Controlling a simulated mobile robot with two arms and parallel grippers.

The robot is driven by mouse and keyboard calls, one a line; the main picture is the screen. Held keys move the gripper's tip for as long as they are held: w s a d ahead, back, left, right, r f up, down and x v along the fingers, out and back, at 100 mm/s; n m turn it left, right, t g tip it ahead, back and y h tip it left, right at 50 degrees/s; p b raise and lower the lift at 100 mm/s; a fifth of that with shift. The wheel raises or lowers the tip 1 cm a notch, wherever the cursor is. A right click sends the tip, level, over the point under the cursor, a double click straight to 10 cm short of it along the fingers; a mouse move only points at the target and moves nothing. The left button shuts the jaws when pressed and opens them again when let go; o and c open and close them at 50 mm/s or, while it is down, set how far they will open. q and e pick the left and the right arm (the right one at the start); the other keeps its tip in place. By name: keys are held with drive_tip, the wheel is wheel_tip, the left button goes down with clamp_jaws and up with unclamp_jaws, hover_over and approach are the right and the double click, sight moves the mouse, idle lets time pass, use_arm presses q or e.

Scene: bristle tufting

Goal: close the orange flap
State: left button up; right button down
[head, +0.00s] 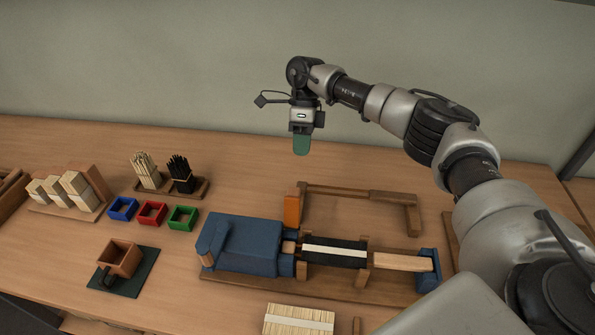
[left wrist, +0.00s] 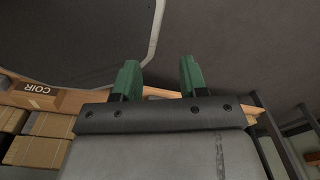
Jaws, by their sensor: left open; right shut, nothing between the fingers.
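The orange flap (head: 291,211) stands upright on the blue and wood machine (head: 240,245) in the head view, at the near left end of a raised wooden frame. My right gripper (head: 301,146) has green fingers, is shut and empty, and points down above and behind the flap, apart from it. My left gripper (left wrist: 158,78) shows only in the left wrist view. Its two green fingers are apart with nothing between them. The flap is not in the left wrist view.
Blue (head: 122,209), red (head: 152,214) and green (head: 183,217) small boxes sit left of the machine. Behind them stands a holder with pale (head: 146,170) and black bristles (head: 181,174). A brown mug-like box (head: 120,259) rests on a dark mat.

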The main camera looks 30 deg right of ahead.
sight(293, 207)
use_arm(q)
drive_tip(key=r+p, duration=0.2)
drive_tip(key=w+r+p, duration=0.1)
drive_tip(key=r, duration=0.1)
drive_tip(key=shift+w+d+r+p, duration=0.15)
drive_tip(key=shift+p, duration=0.25)
use_arm(e)
drive_tip(key=s+a+f, duration=0.3)
drive_tip(key=s+f, duration=0.1)
drive_tip(key=s, duration=0.1)
drive_tip(key=shift+a+f, duration=0.25)
drive_tip(key=shift+a, duration=0.1)
use_arm(q)
drive_tip(key=shift+s, duration=0.3)
use_arm(e)
drive_tip(key=shift+r, duration=0.15)
